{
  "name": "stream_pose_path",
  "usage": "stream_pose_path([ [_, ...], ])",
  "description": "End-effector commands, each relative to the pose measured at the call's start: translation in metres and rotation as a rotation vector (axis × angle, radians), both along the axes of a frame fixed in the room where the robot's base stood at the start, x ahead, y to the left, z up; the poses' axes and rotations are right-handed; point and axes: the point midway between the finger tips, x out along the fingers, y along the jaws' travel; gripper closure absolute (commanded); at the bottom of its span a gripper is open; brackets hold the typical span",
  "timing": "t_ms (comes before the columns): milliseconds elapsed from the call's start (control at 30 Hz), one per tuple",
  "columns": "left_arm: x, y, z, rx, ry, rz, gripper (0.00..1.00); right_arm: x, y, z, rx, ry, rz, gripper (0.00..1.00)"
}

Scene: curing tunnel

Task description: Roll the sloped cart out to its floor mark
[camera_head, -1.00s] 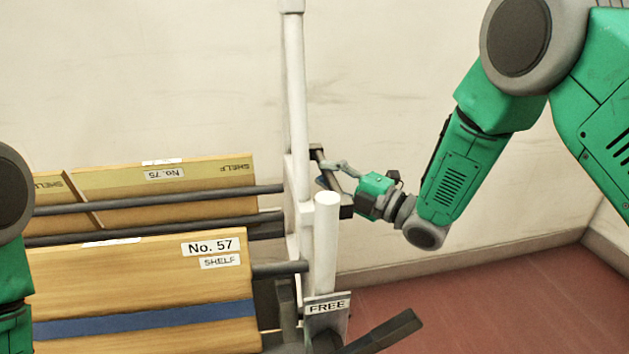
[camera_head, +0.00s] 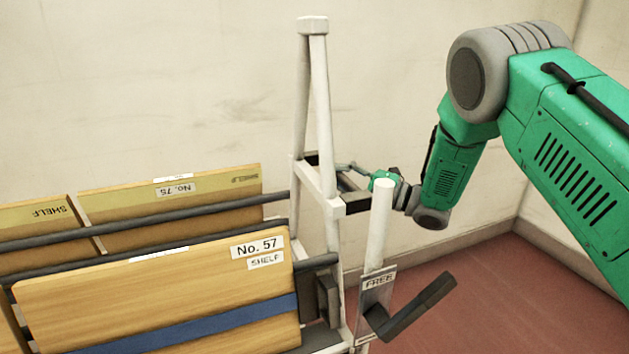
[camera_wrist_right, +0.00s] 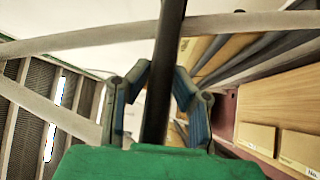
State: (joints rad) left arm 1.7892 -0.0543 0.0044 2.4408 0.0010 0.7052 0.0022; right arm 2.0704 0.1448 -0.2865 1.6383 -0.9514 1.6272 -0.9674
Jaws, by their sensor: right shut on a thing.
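The sloped cart (camera_head: 326,110) has a white A-shaped end frame and carries wooden boards leaning on dark rails, in the head view's left and middle. My right gripper (camera_head: 352,174) is at the frame's right side. In the right wrist view its fingers (camera_wrist_right: 160,92) are on both sides of a dark bar (camera_wrist_right: 168,45), and it is shut on this bar. A plate marked FREE (camera_head: 379,281) and a black pedal (camera_head: 418,308) are low at the cart's end, below a white upright post (camera_head: 379,225). My left gripper is out of view. The floor mark and wheels are not visible.
A front board labelled No. 57 (camera_head: 150,290) has a blue stripe; a board labelled No. 75 (camera_head: 215,205) is behind it. A pale wall (camera_head: 430,40) runs close behind the cart and meets another at the right. Red floor (camera_head: 480,290) is clear right of the pedal.

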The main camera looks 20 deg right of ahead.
Motion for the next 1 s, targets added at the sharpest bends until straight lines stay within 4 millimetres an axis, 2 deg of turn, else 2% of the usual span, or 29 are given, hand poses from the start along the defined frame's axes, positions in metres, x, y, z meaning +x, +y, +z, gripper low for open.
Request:
stream_pose_path([
  [33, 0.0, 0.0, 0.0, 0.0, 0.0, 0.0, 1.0, -0.002, -0.008, -0.008, -0.005, 0.018, -0.006, 1.0],
  [300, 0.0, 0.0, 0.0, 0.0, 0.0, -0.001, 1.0, -0.002, -0.026, -0.008, -0.008, 0.02, -0.001, 1.0],
  [833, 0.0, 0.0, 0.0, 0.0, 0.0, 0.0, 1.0, -0.002, -0.036, -0.008, -0.004, 0.017, -0.008, 1.0],
  [867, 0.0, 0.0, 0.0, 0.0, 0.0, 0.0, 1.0, -0.002, -0.037, -0.008, -0.005, 0.017, -0.009, 0.73],
  [900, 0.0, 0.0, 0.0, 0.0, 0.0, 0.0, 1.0, -0.001, -0.037, -0.008, -0.004, 0.016, -0.009, 0.61],
  [1000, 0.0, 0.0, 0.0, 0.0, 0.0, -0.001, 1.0, -0.001, -0.035, -0.006, -0.004, 0.012, -0.006, 0.61],
])
